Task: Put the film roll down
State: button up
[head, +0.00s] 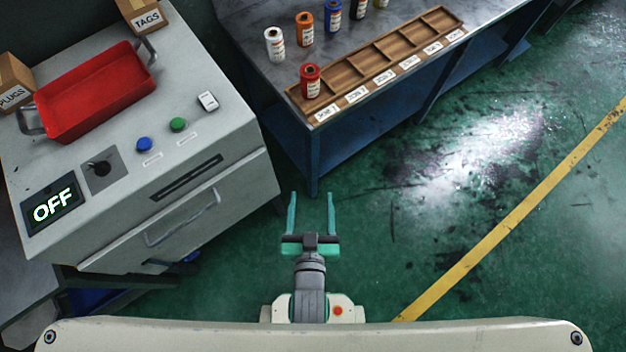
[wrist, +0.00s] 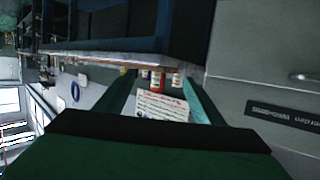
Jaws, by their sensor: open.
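A red film roll (head: 310,82) stands upright in the leftmost compartment of the wooden divided tray (head: 403,60) on the dark workbench. The tray's other compartments look empty. White (head: 274,45), orange (head: 304,28) and blue (head: 332,10) rolls stand on the bench behind the tray, with more at the top edge of the head view. My gripper (head: 311,197) is open and empty, in front of the bench and apart from the red roll. In the wrist view, several small rolls (wrist: 157,79) show far off between the open fingers; which is which is hard to tell.
A grey machine (head: 215,120) with an OFF display (head: 54,203), buttons and a red bin (head: 97,92) stands to the left. Boxes marked TAGS (head: 142,15) and PLUGS (head: 14,82) sit by it. The green floor (head: 480,160) to the right is clear.

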jog(key=v, duration=1.3)
jog(key=shift+d+t, duration=0.35)
jog(key=shift+t, duration=0.05)
